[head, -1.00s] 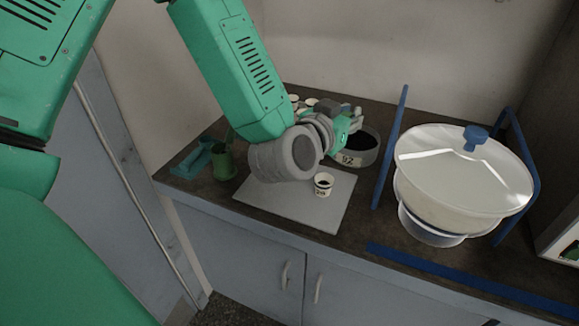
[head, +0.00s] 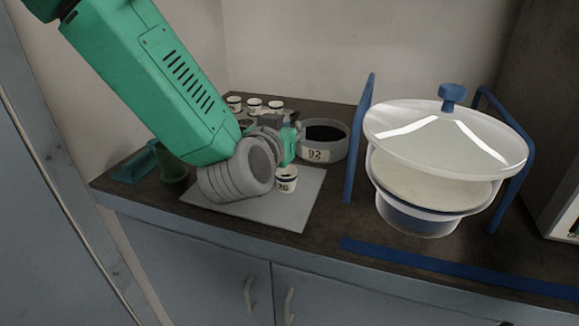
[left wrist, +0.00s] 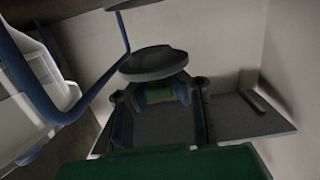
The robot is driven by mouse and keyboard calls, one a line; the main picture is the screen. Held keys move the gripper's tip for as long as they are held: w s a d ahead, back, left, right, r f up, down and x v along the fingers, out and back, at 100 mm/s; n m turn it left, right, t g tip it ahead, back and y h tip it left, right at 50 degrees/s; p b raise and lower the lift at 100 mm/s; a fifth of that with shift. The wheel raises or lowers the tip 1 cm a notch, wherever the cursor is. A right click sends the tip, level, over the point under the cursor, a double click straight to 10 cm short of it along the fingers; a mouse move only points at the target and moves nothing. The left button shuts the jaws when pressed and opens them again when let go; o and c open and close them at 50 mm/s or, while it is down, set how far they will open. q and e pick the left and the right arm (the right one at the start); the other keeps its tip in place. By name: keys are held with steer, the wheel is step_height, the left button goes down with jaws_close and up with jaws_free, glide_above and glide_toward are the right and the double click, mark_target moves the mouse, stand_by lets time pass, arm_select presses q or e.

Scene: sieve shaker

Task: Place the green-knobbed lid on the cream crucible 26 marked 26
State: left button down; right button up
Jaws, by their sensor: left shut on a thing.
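The cream crucible marked 26 (head: 286,182) stands upright on a grey square mat (head: 255,208), with a dark band at its top. My left gripper (head: 292,140) is just above and behind it in the head view, on the end of the arm from the left. In the left wrist view the gripper (left wrist: 160,100) is shut on the green knob (left wrist: 158,96) of a dark grey round lid (left wrist: 153,62). The lid hides what lies beyond it there. In the head view I cannot make out the lid or its gap to the crucible. My right gripper is out of view.
A grey bowl marked 92 (head: 324,140) stands right behind the gripper. Several small cups (head: 254,105) stand at the back. A blue-knobbed large lid (head: 440,140) over a clear bowl (head: 420,215) is at right, between blue rails (head: 358,140). A green cup (head: 172,168) is left.

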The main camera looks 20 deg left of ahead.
arm_select(q)
steer(key=f, duration=0.2)
steer(key=shift+a+f+b, duration=0.25)
steer(key=shift+f+b, duration=0.05)
steer(key=shift+f, duration=0.05)
step_height(320, 180, down, 2)
steer(key=shift+a+f+b, duration=0.1)
steer(key=shift+f+b, duration=0.1)
steer(key=shift+b, duration=0.25)
steer(key=shift+f, duration=0.3)
